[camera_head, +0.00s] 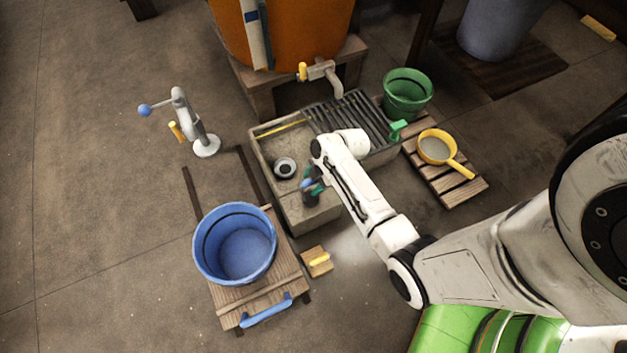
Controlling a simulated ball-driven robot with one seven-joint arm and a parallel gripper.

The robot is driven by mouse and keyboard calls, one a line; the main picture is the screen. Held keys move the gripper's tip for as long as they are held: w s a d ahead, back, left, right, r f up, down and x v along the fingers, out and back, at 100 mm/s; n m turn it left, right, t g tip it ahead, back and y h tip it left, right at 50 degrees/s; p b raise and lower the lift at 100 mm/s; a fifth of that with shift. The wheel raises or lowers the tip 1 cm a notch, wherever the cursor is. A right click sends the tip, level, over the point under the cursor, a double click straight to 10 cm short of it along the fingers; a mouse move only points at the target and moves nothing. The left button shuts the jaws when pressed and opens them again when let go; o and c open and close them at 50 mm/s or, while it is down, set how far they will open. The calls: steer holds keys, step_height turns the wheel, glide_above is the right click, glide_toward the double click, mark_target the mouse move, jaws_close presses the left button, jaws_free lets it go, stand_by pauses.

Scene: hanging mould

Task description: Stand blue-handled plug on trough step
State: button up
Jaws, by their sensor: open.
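The blue-handled plug (306,184) shows as a blue handle over a dark body at the near end of the stone trough (267,158). My gripper (312,182) is open, with its fingers around or right beside the blue handle; I cannot tell whether they touch it. The plug looks roughly upright. It appears to be on the pale near ledge, the trough step (325,211), but my gripper and wrist partly hide it and its base is unclear. The round drain (285,167) in the trough floor is uncovered, left of my gripper.
A slatted rack (350,113) covers the trough's far part, below a tap (325,72). A blue tub (235,244) stands on a wooden cart at the near left. A green bucket (407,92) and yellow pan (437,146) stand right.

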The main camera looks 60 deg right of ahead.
steer(key=p+v, duration=0.5)
steer(key=v, duration=0.6)
steer(key=s+a+r+m+g+h, duration=0.1)
steer(key=s+a+r+m, duration=0.4)
steer(key=a+r+m, duration=0.1)
steer(key=s+a+r+m+g+h, duration=0.1)
steer(key=s+a+r+m+g, duration=0.1)
steer(key=s+a+r+m, duration=0.2)
steer(key=shift+s+a+r+m+h, duration=0.4)
steer(key=shift+a+r+m, duration=0.6)
steer(key=shift+a, duration=1.3)
